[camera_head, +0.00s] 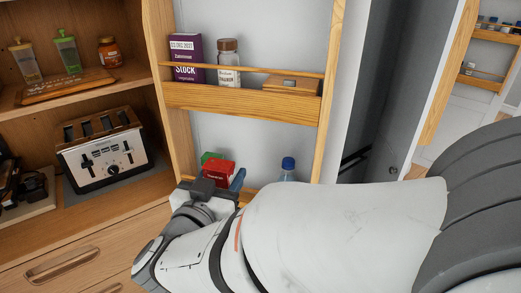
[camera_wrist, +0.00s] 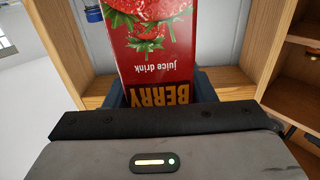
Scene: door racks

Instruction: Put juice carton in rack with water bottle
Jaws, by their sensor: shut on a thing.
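The juice carton (camera_head: 218,170) is red. In the wrist view the carton (camera_wrist: 155,60) shows strawberries and the words "juice drink" and "BERRY". My gripper (camera_wrist: 160,92) is shut on the carton, with dark blue finger pads on both sides. In the head view my gripper (camera_head: 222,182) is at the lower door rack (camera_head: 248,192), left of the water bottle (camera_head: 288,168). The bottle has a blue cap, and my arm hides its lower part. A blue cap (camera_wrist: 93,14) also shows at the upper left of the wrist view. The carton's base is hidden in the head view.
The upper door rack (camera_head: 230,98) holds a purple stock box (camera_head: 186,55), a seasoning jar (camera_head: 228,65) and a wooden box (camera_head: 292,85). A toaster (camera_head: 104,146) stands on the shelf at left.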

